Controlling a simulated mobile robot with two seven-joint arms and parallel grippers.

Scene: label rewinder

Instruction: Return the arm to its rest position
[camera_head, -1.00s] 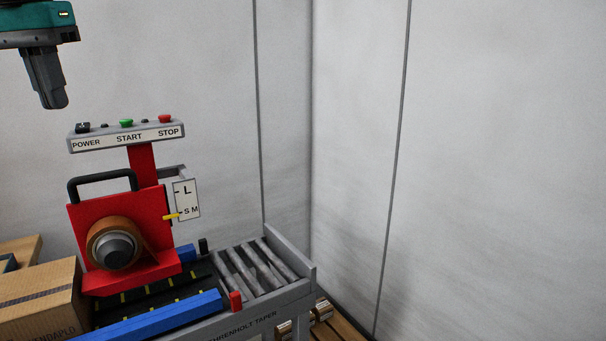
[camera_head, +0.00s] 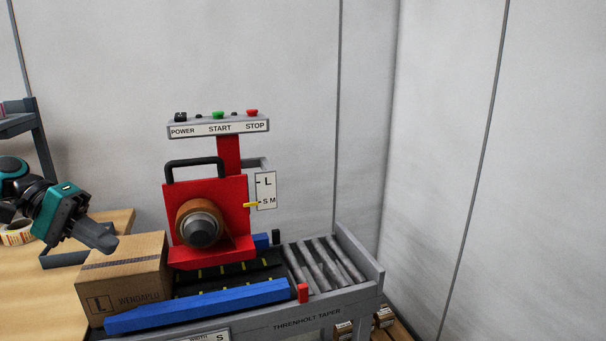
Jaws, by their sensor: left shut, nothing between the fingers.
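My left gripper (camera_head: 104,240) is at the left of the head view, teal and black, with its dark fingers shut and empty. It points down and right, beside the upper left of a cardboard box (camera_head: 140,283); whether it touches the box I cannot tell. The box is marked "L" and stands at the infeed of the red taping machine (camera_head: 210,258). A control bar (camera_head: 218,129) with POWER, START and STOP tops the machine. The size scale (camera_head: 266,190) has its yellow pointer (camera_head: 251,205) near "S M". My right gripper is out of view.
A wooden table (camera_head: 40,300) with a tape roll (camera_head: 18,234) and a dark tray (camera_head: 62,260) lies at the left. A dark shelf (camera_head: 22,124) stands behind it. Blue side rails (camera_head: 200,305) and an empty roller outfeed (camera_head: 325,262) extend right. The wall area on the right is clear.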

